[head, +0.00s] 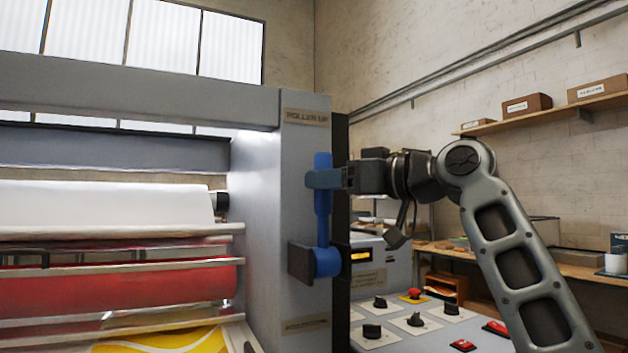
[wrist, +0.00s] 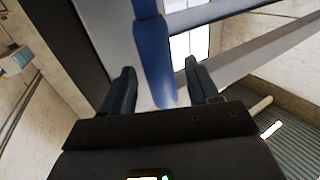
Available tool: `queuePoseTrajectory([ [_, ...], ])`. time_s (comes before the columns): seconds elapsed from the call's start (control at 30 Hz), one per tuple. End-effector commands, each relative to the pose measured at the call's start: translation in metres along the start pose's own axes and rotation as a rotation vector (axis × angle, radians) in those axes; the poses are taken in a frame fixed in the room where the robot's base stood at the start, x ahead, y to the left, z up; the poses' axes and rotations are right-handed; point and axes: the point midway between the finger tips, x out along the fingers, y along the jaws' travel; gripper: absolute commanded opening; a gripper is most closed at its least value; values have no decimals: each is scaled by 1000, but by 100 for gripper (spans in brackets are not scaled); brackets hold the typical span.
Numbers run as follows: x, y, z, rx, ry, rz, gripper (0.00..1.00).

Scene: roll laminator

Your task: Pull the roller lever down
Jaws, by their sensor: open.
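The blue roller lever (head: 323,220) stands upright on the side panel of the laminator. Its round hub (head: 327,262) sits at the bottom, beside a dark bracket. The lever's upper end is below the "ROLLER UP" label (head: 306,116). My gripper (head: 319,179) is at the upper part of the lever, reaching in from the right. In the wrist view, the lever (wrist: 152,45) runs between the two spread fingers of my gripper (wrist: 159,68). The jaws are open around it. I cannot tell whether either finger touches it.
A lower label (head: 305,326) is on the panel below the hub. A control console (head: 395,330) with knobs and red buttons stands to the right, under my arm. White and red rollers (head: 110,290) lie left of the panel. Shelves with boxes (head: 527,107) are on the right wall.

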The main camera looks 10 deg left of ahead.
Motion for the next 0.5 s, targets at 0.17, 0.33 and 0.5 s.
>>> queuePoseTrajectory([
  [0.17, 26, 0, -2, 0, -1, 0, 60],
  [0.33, 38, 0, 0, 0, -1, 1, 60],
  [0.5, 40, 0, 0, -1, 0, 2, 60],
])
